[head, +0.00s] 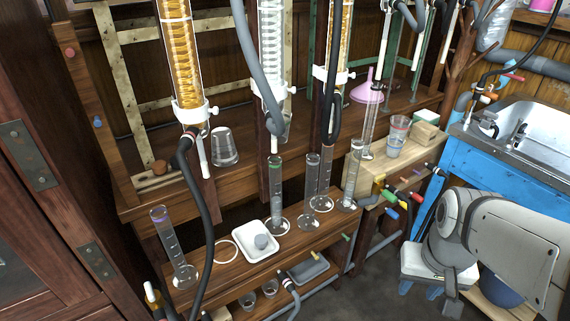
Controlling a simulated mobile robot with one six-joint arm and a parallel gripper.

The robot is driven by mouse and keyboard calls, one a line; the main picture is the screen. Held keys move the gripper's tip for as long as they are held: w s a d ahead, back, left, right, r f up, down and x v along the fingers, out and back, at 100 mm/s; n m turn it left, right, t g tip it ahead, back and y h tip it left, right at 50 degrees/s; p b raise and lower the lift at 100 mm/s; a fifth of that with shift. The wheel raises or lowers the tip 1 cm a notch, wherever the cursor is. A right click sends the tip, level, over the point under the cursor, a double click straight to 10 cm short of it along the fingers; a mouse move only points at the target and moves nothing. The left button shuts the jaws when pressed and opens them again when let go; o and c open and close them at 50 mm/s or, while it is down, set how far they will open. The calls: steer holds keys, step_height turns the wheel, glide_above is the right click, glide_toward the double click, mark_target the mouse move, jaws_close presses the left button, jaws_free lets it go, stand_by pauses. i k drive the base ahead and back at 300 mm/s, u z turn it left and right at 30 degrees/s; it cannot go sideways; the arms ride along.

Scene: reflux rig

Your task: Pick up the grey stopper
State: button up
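The grey stopper (261,242), a small rounded plug, sits in a white square dish (243,255) on the low wooden bench. My arm shows at the lower right, well to the right of the stopper and apart from it. I cannot make out my gripper's fingers in this view. Nothing covers the stopper.
Measuring cylinders stand on the bench, one at left (175,250) and several right of the dish, the nearest (277,195) close behind it. A white ring (227,251) lies left of it. A black hose (199,230) hangs in front at left. A blue sink stand (465,165) is at right.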

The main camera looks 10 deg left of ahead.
mark_target(261, 240)
steer(key=u, duration=0.8)
steer(key=k, duration=1.2)
steer(key=u, duration=0.45)
steer(key=i, duration=1.35)
steer(key=u, duration=0.25)
